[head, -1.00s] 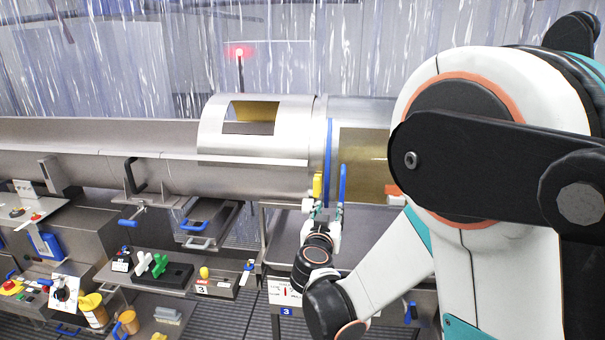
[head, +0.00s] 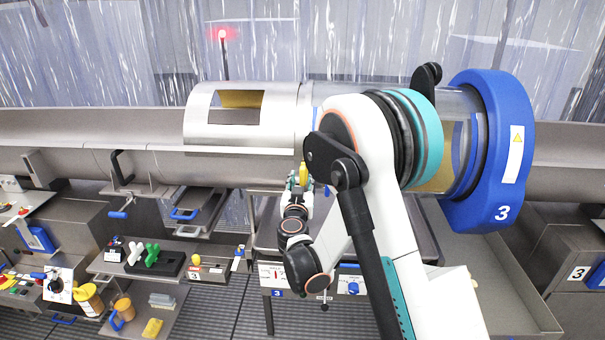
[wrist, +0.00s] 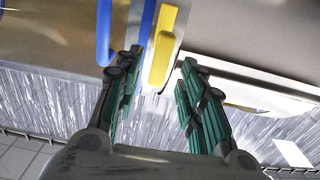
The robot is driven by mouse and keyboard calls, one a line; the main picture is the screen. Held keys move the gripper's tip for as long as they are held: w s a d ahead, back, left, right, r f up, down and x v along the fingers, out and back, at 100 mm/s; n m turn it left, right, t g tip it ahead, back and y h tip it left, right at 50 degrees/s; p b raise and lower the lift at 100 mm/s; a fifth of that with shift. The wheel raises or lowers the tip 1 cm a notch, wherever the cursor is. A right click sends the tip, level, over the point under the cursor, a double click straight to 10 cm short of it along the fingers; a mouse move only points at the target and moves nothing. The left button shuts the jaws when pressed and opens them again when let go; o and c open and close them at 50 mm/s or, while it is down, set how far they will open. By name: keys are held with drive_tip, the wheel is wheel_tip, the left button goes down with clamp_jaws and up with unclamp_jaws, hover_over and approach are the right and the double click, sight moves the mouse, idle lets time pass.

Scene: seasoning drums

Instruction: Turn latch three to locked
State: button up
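A yellow latch handle (head: 304,171) stands upright at the right end of the steel drum cover, and I see no number on it. In the wrist view the yellow handle (wrist: 163,45) lies ahead, across the gap between my fingertips. My gripper (head: 299,183) is at the handle's lower end in the head view. In the wrist view my gripper (wrist: 160,68) is open, with teal pads on both sides and clear space between them. I cannot tell whether a finger touches the handle. My arm hides part of the drum.
A large blue ring marked 3 (head: 490,150) surrounds the drum at right. A steel stand (head: 270,240) is below my gripper.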

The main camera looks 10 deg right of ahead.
sight(302, 177)
drive_tip(key=shift+x, duration=2.2)
clamp_jaws()
